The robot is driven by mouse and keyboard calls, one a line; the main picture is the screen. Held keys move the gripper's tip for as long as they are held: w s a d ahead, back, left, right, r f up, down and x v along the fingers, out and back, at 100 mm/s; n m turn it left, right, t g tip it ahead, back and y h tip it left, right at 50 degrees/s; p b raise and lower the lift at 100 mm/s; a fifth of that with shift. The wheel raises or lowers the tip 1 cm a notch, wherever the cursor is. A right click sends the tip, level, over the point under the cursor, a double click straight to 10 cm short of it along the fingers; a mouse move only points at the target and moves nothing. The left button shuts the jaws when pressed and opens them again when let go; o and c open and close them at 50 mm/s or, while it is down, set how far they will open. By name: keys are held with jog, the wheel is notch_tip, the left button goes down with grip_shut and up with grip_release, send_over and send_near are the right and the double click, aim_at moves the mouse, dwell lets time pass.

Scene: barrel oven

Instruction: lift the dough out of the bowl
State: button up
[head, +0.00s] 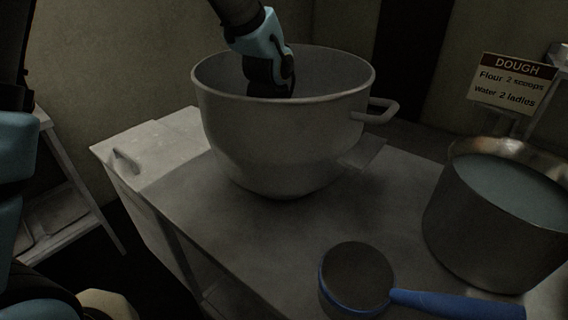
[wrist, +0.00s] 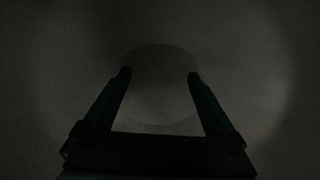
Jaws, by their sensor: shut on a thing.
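A large pale metal bowl (head: 280,150) with a side handle stands on the table. My gripper (head: 270,82) reaches down over its rim, and its fingertips are hidden inside the bowl in the head view. In the dim wrist view my gripper's fingers (wrist: 159,75) stand apart, one on each side of a faint rounded grey mass, the dough (wrist: 160,95). The jaws are shut on the dough. The head view does not show the dough, because the bowl wall and my gripper hide it. The picture is too dark to tell whether the dough is clear of the bowl's bottom.
A metal pot (head: 490,225) of pale liquid stands on the right. A scoop with a blue handle (head: 455,304) lies at the front of the grey table (head: 290,225). A dough recipe sign (head: 512,83) stands behind the pot. The table's left part is mostly clear.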

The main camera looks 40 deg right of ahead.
grip_shut()
jog(key=shift+d+r, duration=0.1)
jog(key=shift+r, duration=0.1)
jog(key=shift+r, duration=0.35)
notch_tip(320, 180, up, 10)
jog(key=shift+f, duration=0.25)
notch_tip(320, 180, up, 21)
jog(key=p, duration=2)
jog(key=shift+p, duration=0.3)
